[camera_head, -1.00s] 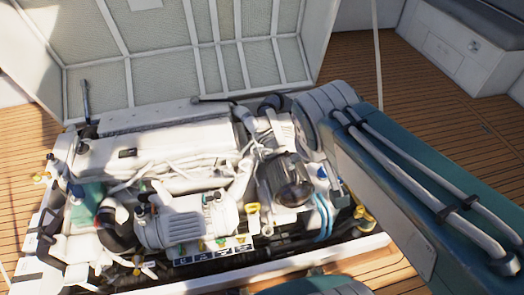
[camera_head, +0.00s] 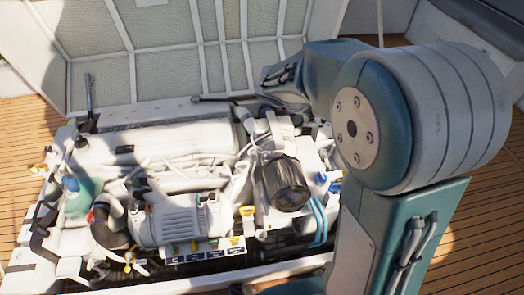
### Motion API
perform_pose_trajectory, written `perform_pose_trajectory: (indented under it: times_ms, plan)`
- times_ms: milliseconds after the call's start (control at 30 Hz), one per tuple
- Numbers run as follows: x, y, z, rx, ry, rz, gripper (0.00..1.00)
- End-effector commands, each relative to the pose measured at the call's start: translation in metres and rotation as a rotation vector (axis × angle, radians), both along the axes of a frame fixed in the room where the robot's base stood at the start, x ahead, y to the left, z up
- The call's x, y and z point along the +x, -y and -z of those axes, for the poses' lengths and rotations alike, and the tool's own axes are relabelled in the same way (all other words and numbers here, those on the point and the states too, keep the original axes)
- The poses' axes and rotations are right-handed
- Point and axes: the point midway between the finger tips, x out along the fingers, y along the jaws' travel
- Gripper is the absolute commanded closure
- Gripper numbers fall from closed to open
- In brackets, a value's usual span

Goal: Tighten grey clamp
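The white engine (camera_head: 160,165) sits in the open hatch. I cannot make out the grey clamp for certain at this size. A black bent hose (camera_head: 106,232) is at the engine's left front, and a dark round cylinder (camera_head: 286,184) is at its right. My teal and grey arm fills the right side, and its far part reaches left over the engine's back right corner. My gripper cannot be made out at the end of the arm, so its opening does not show. My arm hides the engine's right end.
The raised hatch lid (camera_head: 200,50) stands behind the engine. A pale hatch rim (camera_head: 200,276) runs along the front. A dark upright rod (camera_head: 89,95) stands at the back left. Wooden deck (camera_head: 30,125) lies clear to the left. Blue hoses (camera_head: 319,222) hang near my arm.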

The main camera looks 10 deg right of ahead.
Motion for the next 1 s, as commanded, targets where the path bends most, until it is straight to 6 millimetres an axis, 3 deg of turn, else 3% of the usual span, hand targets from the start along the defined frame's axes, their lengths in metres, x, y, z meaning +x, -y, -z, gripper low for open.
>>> perform_pose_trajectory:
  times_ms: [167,567,1000]
  plan:
    - [0.039,0.004,0.029,-0.123,-0.072,-0.112,0.0]
    - [0.117,-0.014,0.105,-0.393,-0.214,-0.393,0.0]
    - [0.176,-0.046,0.221,-0.65,-0.35,-0.736,0.0]
